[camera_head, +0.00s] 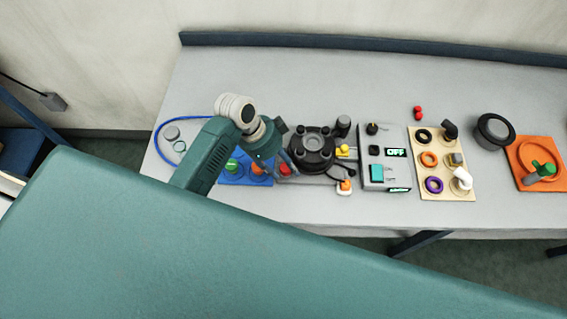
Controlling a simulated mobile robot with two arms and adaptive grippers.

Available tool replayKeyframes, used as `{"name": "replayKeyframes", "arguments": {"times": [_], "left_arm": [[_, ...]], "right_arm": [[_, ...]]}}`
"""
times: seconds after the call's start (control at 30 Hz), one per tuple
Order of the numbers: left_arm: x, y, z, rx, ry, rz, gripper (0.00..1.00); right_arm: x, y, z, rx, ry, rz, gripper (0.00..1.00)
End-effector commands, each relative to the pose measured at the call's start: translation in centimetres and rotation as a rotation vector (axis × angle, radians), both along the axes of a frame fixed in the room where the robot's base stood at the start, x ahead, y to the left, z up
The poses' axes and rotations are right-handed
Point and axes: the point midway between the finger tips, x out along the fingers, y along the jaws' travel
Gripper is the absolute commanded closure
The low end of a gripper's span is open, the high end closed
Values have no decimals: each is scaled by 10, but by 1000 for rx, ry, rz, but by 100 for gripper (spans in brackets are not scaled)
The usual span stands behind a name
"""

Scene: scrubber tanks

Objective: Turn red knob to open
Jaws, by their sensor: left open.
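A small red part, which looks like the red knob (285,169), sits at the left side of a round black device with bolts (312,148) on the grey table. My left gripper (285,155) is open, just above and beside the red part, and partly hides it. Whether the fingers touch the knob cannot be told. My left arm comes in from the left over a blue board (232,180) with a green and an orange part, and hides some of it. My right gripper is not in view.
A grey control box (384,128) reading "OFF" stands right of the black device, with a beige ring board (455,188) beside it. Farther right are a black round part (494,131) and an orange board (522,182). The table's back strip is clear.

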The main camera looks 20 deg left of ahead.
Motion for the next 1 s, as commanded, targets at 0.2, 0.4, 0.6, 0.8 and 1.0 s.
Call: {"name": "replayKeyframes", "arguments": {"times": [0.2, 0.4, 0.6, 0.8, 1.0], "left_arm": [[0, 0, 0, -1, -1, 0, 86], [1, -1, 2, -2, -4, 3, 95], [2, -1, 3, -2, -7, 43, 95], [1, -1, 3, -3, -9, 154, 95], [1, -2, 4, -5, -11, 326, 95]], "right_arm": [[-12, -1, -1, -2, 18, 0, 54], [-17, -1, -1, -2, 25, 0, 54], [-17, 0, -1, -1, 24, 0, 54], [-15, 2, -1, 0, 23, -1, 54], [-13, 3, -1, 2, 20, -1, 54]]}}
